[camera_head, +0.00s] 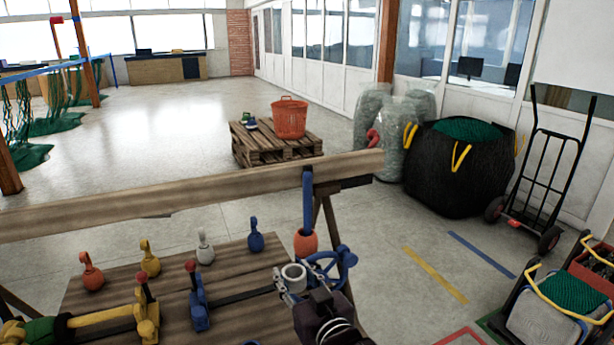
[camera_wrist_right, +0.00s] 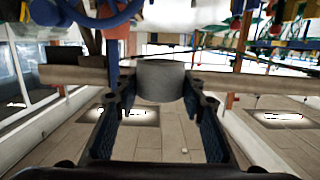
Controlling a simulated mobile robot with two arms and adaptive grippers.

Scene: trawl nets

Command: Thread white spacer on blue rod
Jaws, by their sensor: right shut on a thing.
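The white spacer (camera_head: 293,274) is a short hollow ring with its opening facing up in the head view. My right gripper (camera_head: 293,281) is shut on it, one finger on each side. The right wrist view also shows the spacer (camera_wrist_right: 160,81) between the fingertips (camera_wrist_right: 160,92). The blue rod (camera_head: 307,200) stands upright with a rounded orange piece (camera_head: 306,242) at its lower part. The spacer is apart from the rod, in front of it and lower in the picture. The rod's foot is hidden behind my gripper and a blue handwheel. My left gripper is not in view.
A blue handwheel (camera_head: 346,259) is close to the right gripper. A wooden beam (camera_head: 180,192) runs behind the rod. Space above the spacer looks clear.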

